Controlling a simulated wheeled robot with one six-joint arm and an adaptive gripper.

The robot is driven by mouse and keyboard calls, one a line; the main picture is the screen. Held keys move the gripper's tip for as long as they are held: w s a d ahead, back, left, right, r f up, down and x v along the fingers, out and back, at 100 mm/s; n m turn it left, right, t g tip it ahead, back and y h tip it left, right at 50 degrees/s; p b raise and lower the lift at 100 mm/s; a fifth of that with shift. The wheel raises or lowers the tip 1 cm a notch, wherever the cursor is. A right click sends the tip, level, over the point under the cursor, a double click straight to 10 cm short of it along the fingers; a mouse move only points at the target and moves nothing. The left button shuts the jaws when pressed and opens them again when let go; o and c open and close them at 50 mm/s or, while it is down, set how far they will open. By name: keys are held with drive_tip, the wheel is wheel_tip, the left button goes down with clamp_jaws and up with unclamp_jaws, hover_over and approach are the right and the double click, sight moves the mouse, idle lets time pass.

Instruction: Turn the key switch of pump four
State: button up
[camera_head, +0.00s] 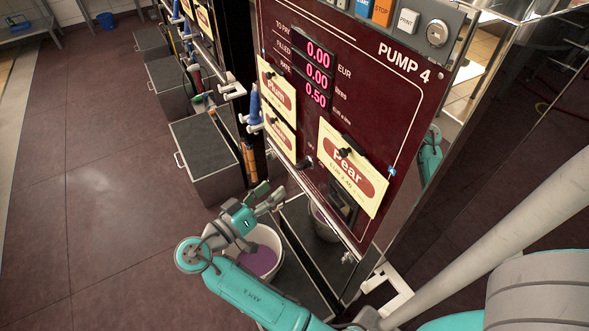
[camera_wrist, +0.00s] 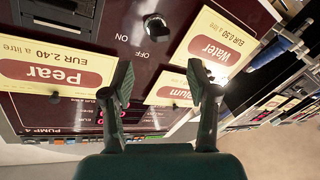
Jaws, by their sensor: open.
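The dark red pump 4 panel (camera_head: 345,110) stands at right of centre in the head view. A round silver lock-like switch (camera_head: 437,32) sits at its top right, beside the PRINT button. My gripper (camera_head: 269,195) is open and empty, in front of the panel's lower left. In the wrist view my gripper (camera_wrist: 158,78) has its fingers spread, with the knob beyond them.
A white bucket (camera_head: 281,272) of purple liquid stands below my gripper. Yellow Pear (camera_head: 353,182), Plum (camera_head: 276,90) and Water (camera_wrist: 214,42) cards hang on the panel. A blue-handled nozzle (camera_head: 254,104) is at its left edge. Open floor (camera_head: 90,190) lies left.

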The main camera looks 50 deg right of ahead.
sight(297, 169)
drive_tip(key=d, duration=1)
drive_tip(key=shift+w, duration=0.1)
clamp_jaws()
